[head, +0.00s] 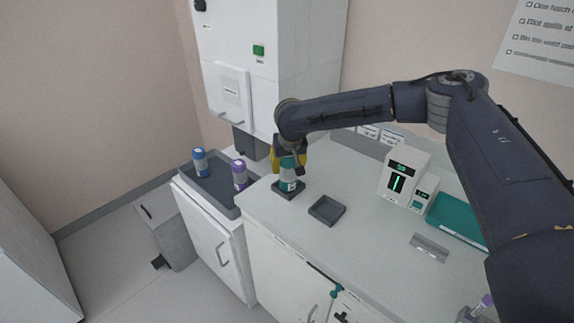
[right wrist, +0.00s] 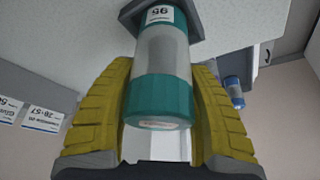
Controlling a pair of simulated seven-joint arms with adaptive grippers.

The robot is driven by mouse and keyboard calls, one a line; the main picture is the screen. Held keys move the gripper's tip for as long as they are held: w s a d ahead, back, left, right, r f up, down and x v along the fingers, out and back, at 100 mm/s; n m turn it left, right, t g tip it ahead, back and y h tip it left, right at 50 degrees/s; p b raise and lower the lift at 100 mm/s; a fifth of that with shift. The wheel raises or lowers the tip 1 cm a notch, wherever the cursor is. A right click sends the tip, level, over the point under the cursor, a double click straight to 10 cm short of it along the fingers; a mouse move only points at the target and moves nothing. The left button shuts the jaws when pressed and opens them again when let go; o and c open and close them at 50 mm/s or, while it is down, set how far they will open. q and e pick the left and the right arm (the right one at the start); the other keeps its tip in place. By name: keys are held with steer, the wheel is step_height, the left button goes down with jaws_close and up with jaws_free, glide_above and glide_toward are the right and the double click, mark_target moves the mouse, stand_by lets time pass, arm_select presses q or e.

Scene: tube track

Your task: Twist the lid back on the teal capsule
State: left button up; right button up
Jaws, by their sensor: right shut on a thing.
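The teal capsule (head: 287,181) stands upright in a dark square holder (head: 277,187) on the counter. In the right wrist view the capsule (right wrist: 165,50) has a grey middle band and a white label, with its far end in the holder (right wrist: 208,18). The teal lid (right wrist: 160,98) sits in line against the grey body, with no gap showing; I cannot tell how tight it is. My right gripper (head: 289,162) points down over the capsule, its yellow fingers shut on the lid from both sides. My left gripper is out of view.
An empty dark square tray (head: 327,210) lies right of the holder. Blue (head: 200,162) and purple (head: 239,174) capsules stand in a grey basin at left. A white device (head: 403,175) and teal tray (head: 457,219) are at right. The middle counter is mostly clear.

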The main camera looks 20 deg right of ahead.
steer(key=shift+d+m+g+h, duration=0.15)
steer(key=shift+m+h, duration=0.3)
steer(key=shift+m, duration=0.75)
steer(key=shift+m+g+h, duration=0.15)
steer(key=shift+m+h, duration=0.3)
steer(key=shift+m, duration=0.75)
steer(key=o, duration=1.5)
steer(key=shift+r, duration=0.1)
steer(key=v, duration=1.2)
